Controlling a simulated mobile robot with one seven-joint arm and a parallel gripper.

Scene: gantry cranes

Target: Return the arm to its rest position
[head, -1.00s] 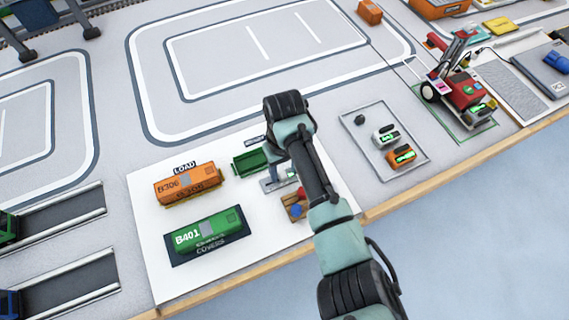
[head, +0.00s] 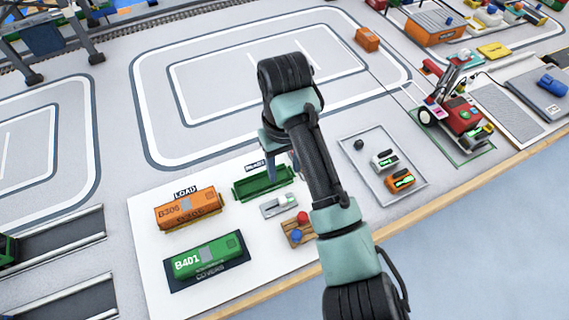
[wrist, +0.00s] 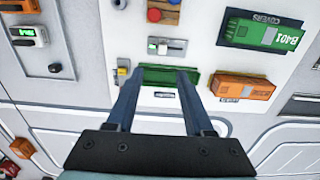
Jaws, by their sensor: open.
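My gripper (wrist: 160,90) shows in the wrist view with its two blue-grey fingers spread apart and nothing between them. It is above the white board, with a green open tray (wrist: 160,76) beyond the fingertips. In the head view my arm reaches over the board's right part, and the fingers are mostly hidden behind the arm. The green tray (head: 262,186) is left of the fingers there. The orange B306 container (head: 188,210) and the green B401 container (head: 207,258) lie on the board, clear of the arm.
A small grey device (head: 279,206) and a wooden block with red and blue knobs (head: 299,233) are near my arm. A tray (head: 366,180) with two small devices lies right. A red vehicle (head: 459,118) stands farther right. Marked grey floor (head: 215,125) behind is mostly clear.

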